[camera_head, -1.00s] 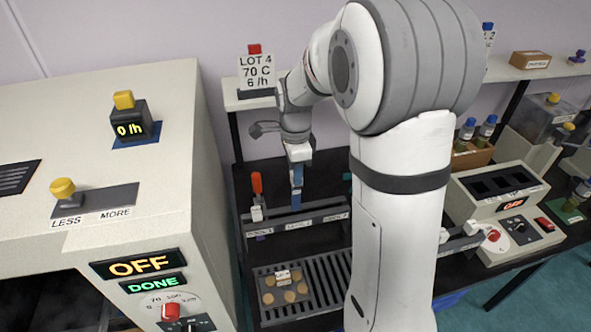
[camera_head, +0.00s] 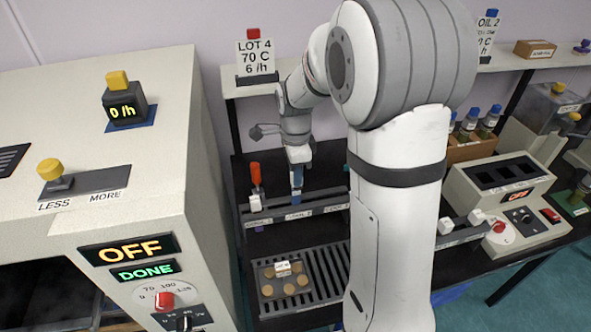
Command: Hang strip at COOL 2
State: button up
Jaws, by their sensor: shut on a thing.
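The rack rail (camera_head: 318,204) runs along the dark bench with a row of small labels on its front, too small to read surely. My gripper (camera_head: 297,178) points down just above the rail's middle label, COOL 2 by its place in the row (camera_head: 298,215). It is shut on a narrow piece, which I take to be the strip (camera_head: 297,190). The strip's lower part is hidden behind the rail, and I cannot tell whether it touches the rail.
A red-orange handle (camera_head: 256,174) stands behind the rail's left end. A slotted tray (camera_head: 325,272) with several tan discs (camera_head: 289,289) lies in front. The large cream machine (camera_head: 150,205) reads OFF and DONE at left. My arm hides the rail's right part.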

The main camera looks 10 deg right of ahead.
aim_at(295, 189)
jog(key=shift+f+b, duration=2.25)
jog(key=shift+f, duration=1.05)
jog(key=o, duration=1.1)
jog(key=shift+c, duration=0.2)
jog(key=shift+r, duration=0.1)
jog(key=shift+r+p, duration=2.25)
jog(key=shift+r, duration=0.8)
jog(key=shift+f, duration=0.1)
jog(key=s+r+n+t, duration=0.1)
jog(key=s+r+n, duration=0.3)
jog(key=s+n, duration=0.5)
jog(key=s+r+n+t, duration=0.2)
jog(key=s+r+n, duration=0.3)
jog(key=s+n, duration=0.4)
jog(key=s, duration=0.3)
jog(key=shift+d, duration=0.3)
